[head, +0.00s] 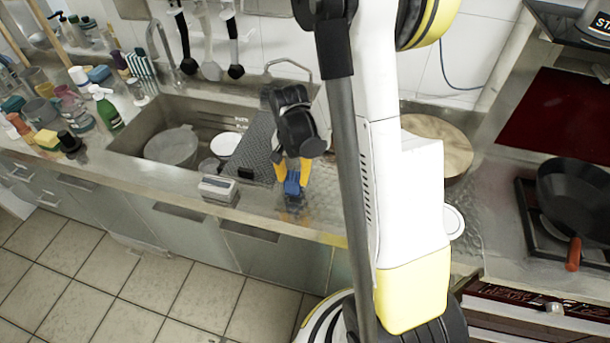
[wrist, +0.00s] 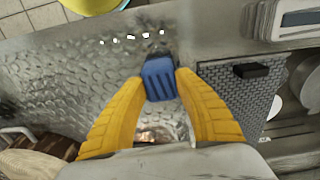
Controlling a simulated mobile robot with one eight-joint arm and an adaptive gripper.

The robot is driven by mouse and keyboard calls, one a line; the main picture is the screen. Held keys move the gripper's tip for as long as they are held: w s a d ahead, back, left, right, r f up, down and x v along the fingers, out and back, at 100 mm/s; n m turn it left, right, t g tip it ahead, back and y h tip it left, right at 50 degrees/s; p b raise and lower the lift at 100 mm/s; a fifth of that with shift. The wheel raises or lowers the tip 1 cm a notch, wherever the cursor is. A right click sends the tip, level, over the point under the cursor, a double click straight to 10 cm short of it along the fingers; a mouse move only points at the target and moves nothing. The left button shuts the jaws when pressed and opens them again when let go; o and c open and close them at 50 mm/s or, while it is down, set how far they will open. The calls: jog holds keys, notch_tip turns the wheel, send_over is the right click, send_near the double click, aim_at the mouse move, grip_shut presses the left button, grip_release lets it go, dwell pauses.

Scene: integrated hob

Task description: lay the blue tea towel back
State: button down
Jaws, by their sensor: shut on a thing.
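The blue tea towel (head: 292,187) shows as a small blue bundle at the front of the metal worktop, right of the sink. In the wrist view the towel (wrist: 158,80) has dark stripes and sits between my two yellow fingertips. My gripper (head: 293,172) points down and is shut on it. The fingers (wrist: 161,76) touch it from both sides. I cannot tell whether the towel's underside touches the worktop. My arm hides part of the worktop to the right in the head view.
A grey textured mat (head: 251,150) with a black block (wrist: 251,70) lies left of my gripper in the head view. A pale box (head: 218,188) stands at the front edge. A round wooden board (head: 440,140) and a pan (head: 575,197) are to the right. Bare hammered metal (wrist: 80,80) surrounds the towel.

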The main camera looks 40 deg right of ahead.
jog(key=shift+f, duration=0.7)
jog(key=shift+f+b, duration=0.2)
jog(key=shift+b, duration=0.15)
jog(key=c, duration=1)
grip_release()
jog(key=shift+o, duration=0.2)
jog(key=shift+r, duration=0.1)
